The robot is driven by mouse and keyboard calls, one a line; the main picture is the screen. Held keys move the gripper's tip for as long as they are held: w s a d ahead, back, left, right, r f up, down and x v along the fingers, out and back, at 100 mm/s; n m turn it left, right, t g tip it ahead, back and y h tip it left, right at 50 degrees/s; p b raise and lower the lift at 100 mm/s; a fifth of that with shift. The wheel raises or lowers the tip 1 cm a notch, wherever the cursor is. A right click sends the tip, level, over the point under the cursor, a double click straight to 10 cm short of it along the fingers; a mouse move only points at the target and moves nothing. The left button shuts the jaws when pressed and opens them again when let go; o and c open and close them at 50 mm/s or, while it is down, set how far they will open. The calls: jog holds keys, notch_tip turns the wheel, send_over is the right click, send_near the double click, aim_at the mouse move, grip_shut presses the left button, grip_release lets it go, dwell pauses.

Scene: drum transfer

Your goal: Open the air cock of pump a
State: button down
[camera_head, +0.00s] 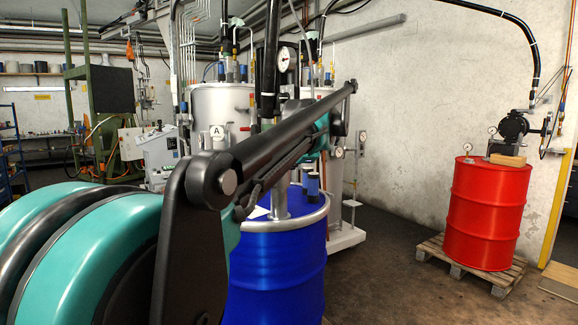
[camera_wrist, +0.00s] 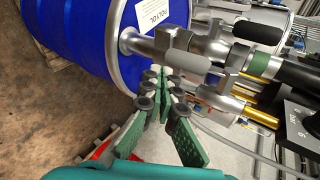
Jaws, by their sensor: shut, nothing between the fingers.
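In the wrist view my gripper (camera_wrist: 160,74) is shut and empty. Its green-padded fingers meet close in front of metal pump fittings (camera_wrist: 212,48) beside the blue drum (camera_wrist: 85,40). Two rounded handles, one grey (camera_wrist: 182,65) and one dark (camera_wrist: 257,32), stick out from the fittings. The fingertips are near the grey handle; I cannot tell whether they touch it. I cannot tell for sure which part is the air cock. In the head view the blue drum (camera_head: 280,285) stands in front, partly hidden by my arm, which also hides my fingertips.
Silver tanks stand behind the blue drum, one marked A (camera_head: 217,105). A red drum (camera_head: 487,215) with a black pump (camera_head: 511,125) stands on a wooden pallet (camera_head: 440,258) at right. Brass cylinders (camera_wrist: 258,115) lie right of the fingers. Floor between the drums is clear.

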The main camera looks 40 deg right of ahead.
jog(key=s+a+r, duration=0.2)
jog(key=s, duration=0.6)
jog(key=shift+r, duration=0.15)
jog(key=w+a+f+n+g+y, duration=0.1)
jog(key=w+a+f+n, duration=0.3)
jog(key=f, duration=0.5)
jog(key=w+a+f+n+g+y, duration=0.1)
jog(key=a+f+n+y, duration=0.15)
jog(key=a+f, duration=0.45)
jog(key=w+a+f+n+g, duration=0.2)
jog(key=w+a+f+n, duration=0.15)
jog(key=f, duration=0.65)
jog(key=s+a+f+n+g, duration=0.1)
jog(key=s+a+f+n, duration=0.2)
jog(key=f, duration=0.4)
jog(key=s+a+f+n+g, duration=0.1)
jog(key=s+a+f+n, duration=0.2)
jog(key=a+f, duration=0.4)
jog(key=s+a+f+n, duration=0.4)
jog(key=f+n, duration=0.1)
jog(key=f, duration=0.2)
jog(key=shift+a+f+n+g+h, duration=0.3)
jog(key=shift+a+g+h, duration=0.05)
jog(key=shift+a+g, duration=0.05)
